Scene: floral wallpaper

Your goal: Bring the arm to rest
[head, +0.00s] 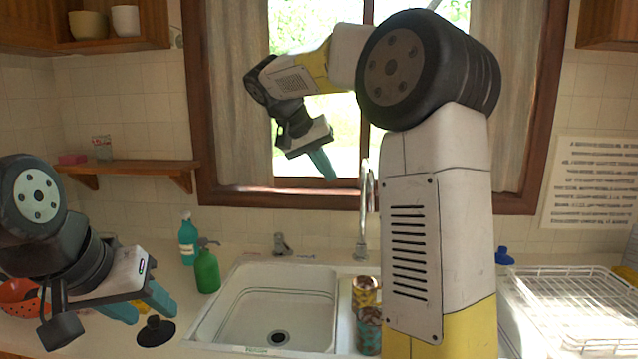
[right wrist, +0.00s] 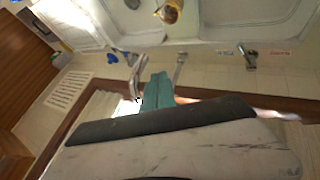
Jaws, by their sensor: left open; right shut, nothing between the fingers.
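My right arm rises in front of the window in the head view and bends to the left at the top. Its gripper (head: 324,166) hangs in the air above the back of the sink, teal fingers together and empty, pointing down. In the right wrist view the closed teal fingers (right wrist: 157,92) show with nothing between them. My left gripper (head: 147,311) is low at the left over the counter, its teal fingers apart with nothing held between them. It is close to a black round lid-like thing (head: 157,331).
The white sink (head: 232,318) lies below, with patterned cups (head: 366,291) at its right. A red colander (head: 18,297) is partly behind my left arm. A white dish rack (head: 585,300) stands right. The tap (head: 364,205) rises near the window.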

